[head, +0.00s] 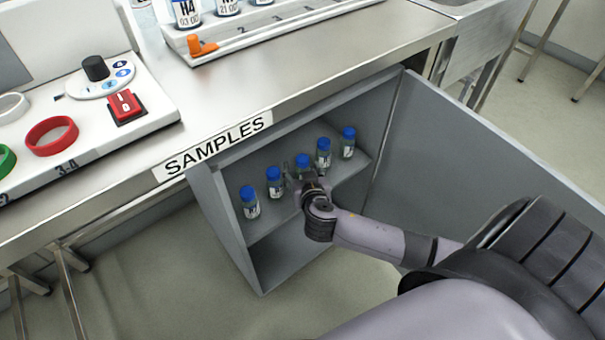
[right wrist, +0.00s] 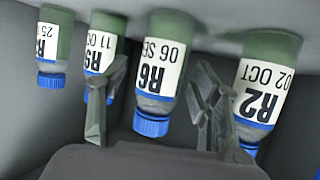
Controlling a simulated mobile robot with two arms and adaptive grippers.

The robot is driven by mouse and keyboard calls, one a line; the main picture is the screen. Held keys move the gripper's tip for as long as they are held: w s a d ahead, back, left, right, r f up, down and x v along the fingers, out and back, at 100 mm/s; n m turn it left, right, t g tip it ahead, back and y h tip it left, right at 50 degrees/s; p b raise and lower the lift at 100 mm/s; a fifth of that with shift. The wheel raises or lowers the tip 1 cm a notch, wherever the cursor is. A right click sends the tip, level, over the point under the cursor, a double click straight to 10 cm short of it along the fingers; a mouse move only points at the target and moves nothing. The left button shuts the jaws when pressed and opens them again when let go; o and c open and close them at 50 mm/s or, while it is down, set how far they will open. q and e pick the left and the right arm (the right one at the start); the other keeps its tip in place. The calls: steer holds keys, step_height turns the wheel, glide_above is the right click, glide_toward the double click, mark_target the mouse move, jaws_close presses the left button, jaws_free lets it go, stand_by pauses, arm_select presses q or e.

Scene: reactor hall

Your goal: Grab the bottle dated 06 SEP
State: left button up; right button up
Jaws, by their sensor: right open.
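The bottle dated 06 SEP, labelled R6, shows upside down at the middle of the right wrist view (right wrist: 155,75); its label reads "06 SE" before it curves away. It has a blue cap and a green lower part. In the head view it appears to be the middle bottle of the shelf row (head: 302,161), partly hidden by my gripper. My right gripper (head: 307,184) is at the cabinet shelf. In the right wrist view its open fingers (right wrist: 161,75) stand on either side of the R6 bottle, with gaps visible. My left gripper is not in view.
Bottle R2, 02 OCT (right wrist: 264,85), and bottle R9 (right wrist: 101,50) stand close on either side of R6. Further bottles share the shelf (head: 268,228).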

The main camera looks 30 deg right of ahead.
steer(key=shift+w, duration=0.15)
steer(key=shift+c, duration=0.6)
steer(key=c, duration=1.2)
